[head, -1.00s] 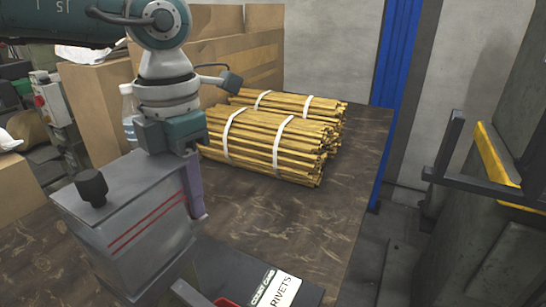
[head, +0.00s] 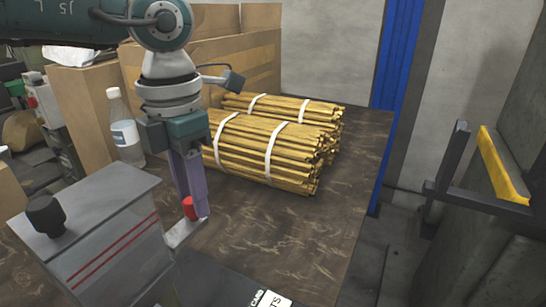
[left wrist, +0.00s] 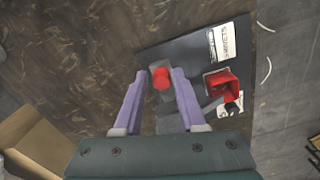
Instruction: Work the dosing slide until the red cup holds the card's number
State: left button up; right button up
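The grey dosing box (head: 110,245) with two red stripes stands at the lower left in the head view. Its slide (head: 180,235) sticks out to the right and ends in an upright red knob (head: 190,208). My left gripper (head: 193,208) points down with its lilac fingers close on both sides of this knob; the left wrist view shows the knob (left wrist: 160,78) between the fingertips. The red cup (left wrist: 221,86) sits right of the gripper in the left wrist view; its contents are not clear. The white card (left wrist: 232,41) lies beyond it, its number unreadable. My right gripper is not in view.
A black knob (head: 45,215) tops the box. A bottle (head: 125,128) stands behind it, with cardboard boxes (head: 90,105) further back. Bundles of yellow sticks (head: 265,150) lie behind the gripper. The brown tabletop (head: 300,235) on the right is clear.

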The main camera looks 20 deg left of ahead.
pick_arm(q)
jog(key=shift+s, duration=0.15)
notch_tip(320, 180, up, 10)
jog(key=p, duration=0.1)
dwell(0.4)
